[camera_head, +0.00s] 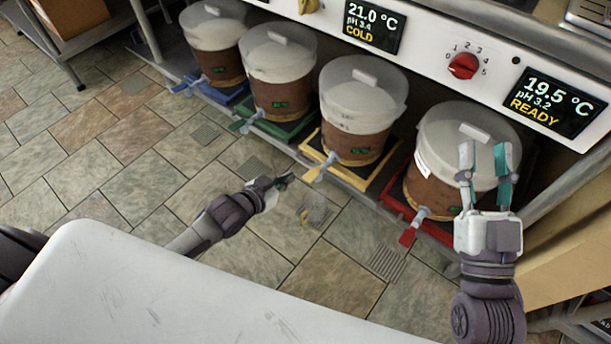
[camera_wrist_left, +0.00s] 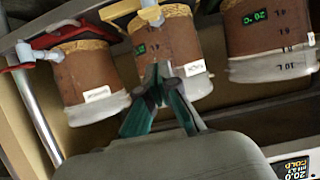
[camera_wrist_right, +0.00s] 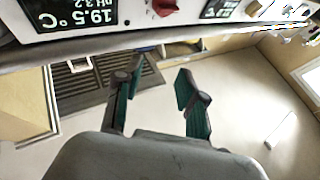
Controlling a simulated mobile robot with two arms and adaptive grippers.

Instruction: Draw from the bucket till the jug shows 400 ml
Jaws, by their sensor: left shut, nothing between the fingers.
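Four brown buckets with pale translucent lids stand in a row: one on a blue tray (camera_head: 222,96), one on green (camera_head: 279,133), one on yellow (camera_head: 352,177), one on red (camera_head: 396,193). The rightmost bucket (camera_head: 420,187) has a red-handled tap (camera_head: 410,236); its neighbour (camera_head: 340,140) has a yellow tap (camera_head: 318,171). A small clear vessel, seemingly the jug (camera_head: 313,211), appears below the yellow tap; its level is unreadable. My left gripper (camera_head: 283,181) is shut and empty, left of the jug and apart from it. My right gripper (camera_head: 485,150) is open and empty, in front of the rightmost bucket.
A display (camera_head: 549,103) above the rightmost bucket reads 19.5 °C, pH 3.2, READY; another (camera_head: 371,24) reads 21.0 °C, COLD. A red knob (camera_head: 463,66) sits between them. A white surface (camera_head: 170,290) fills the foreground. Tiled floor (camera_head: 120,170) is clear at left.

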